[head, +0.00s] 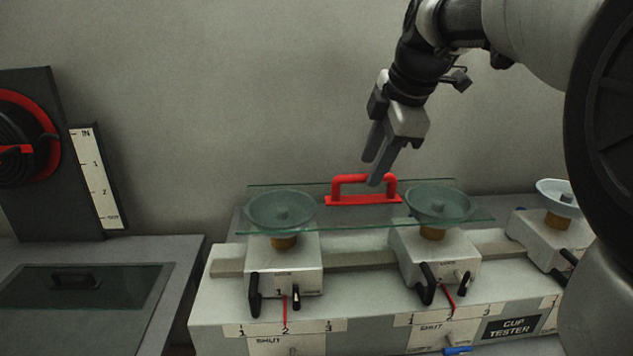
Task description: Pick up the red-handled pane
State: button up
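The red-handled pane (345,217) is a clear, greenish sheet of glass. It lies roughly flat at the level of two green cups (281,211) (438,203), which show through or against it; I cannot tell whether it touches them. Its red handle (363,198) stands up from the middle like a bridge. My gripper (371,172) points down from the upper right, its two fingers apart and empty. One fingertip overlaps the handle's top bar in the picture; I cannot tell whether it touches.
The cups sit on white blocks with black levers along a grey bench labelled CUP TESTER (513,327). A third cup (558,197) is at right. At left, a dark pane with a black handle (76,280) lies on a grey table, below a red-and-black reel (18,140).

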aim_at(364, 176)
jog(key=x, duration=0.5)
jog(key=shift+w, duration=0.1)
grip_shut()
jog(key=shift+a, duration=0.1)
dwell(1.1)
jog(key=shift+r, duration=0.15)
